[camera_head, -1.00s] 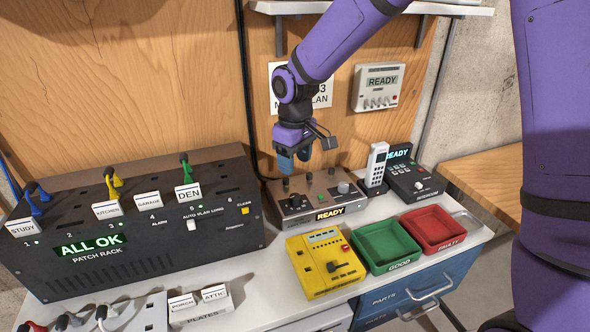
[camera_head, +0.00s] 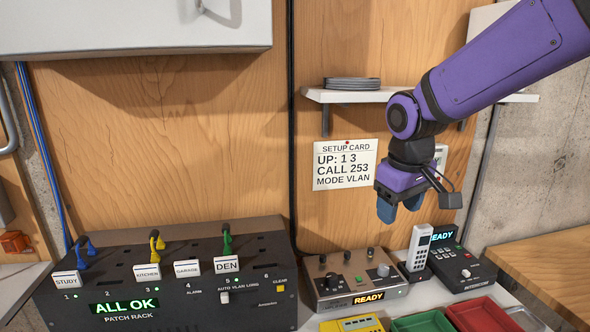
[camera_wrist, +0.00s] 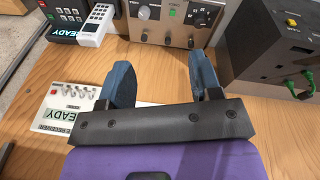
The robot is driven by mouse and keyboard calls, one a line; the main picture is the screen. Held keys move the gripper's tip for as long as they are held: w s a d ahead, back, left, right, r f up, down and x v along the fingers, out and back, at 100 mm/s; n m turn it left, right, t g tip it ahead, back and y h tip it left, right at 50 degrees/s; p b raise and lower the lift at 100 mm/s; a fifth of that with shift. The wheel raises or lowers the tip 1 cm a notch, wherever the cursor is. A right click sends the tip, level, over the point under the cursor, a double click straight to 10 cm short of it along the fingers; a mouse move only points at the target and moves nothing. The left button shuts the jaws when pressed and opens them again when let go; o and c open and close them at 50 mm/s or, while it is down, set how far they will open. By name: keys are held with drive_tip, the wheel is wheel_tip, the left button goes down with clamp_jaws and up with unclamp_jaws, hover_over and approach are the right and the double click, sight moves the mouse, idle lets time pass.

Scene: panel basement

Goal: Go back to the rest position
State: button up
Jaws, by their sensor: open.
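My gripper (camera_head: 400,212) hangs from the purple arm in front of the wooden wall, above the bench and clear of the tester box (camera_head: 352,282), which reads READY. Its two blue fingers are apart and empty. In the wrist view my gripper (camera_wrist: 165,82) also shows with a gap between the fingers and nothing held.
The patch rack (camera_head: 170,285) reads ALL OK. A handset (camera_head: 419,248) and intercom (camera_head: 462,270) stand right of the tester. Green (camera_head: 424,322) and red (camera_head: 482,315) trays are at the front.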

drive_tip(key=s+d+r+m+t, duration=0.1)
drive_tip(key=s+d+r+m, duration=0.1)
drive_tip(key=s, duration=0.4)
drive_tip(key=s+d+r+m+t, duration=0.1)
drive_tip(key=s+d+r, duration=0.1)
drive_tip(key=s+d, duration=0.3)
drive_tip(key=s+d+r+m+t, duration=0.1)
drive_tip(key=s+d, duration=0.3)
drive_tip(key=s, duration=0.5)
drive_tip(key=shift+r+m, duration=0.7)
drive_tip(key=shift+m, duration=0.1)
drive_tip(key=shift+w, duration=0.1)
drive_tip(key=shift+c, duration=0.4)
clamp_jaws()
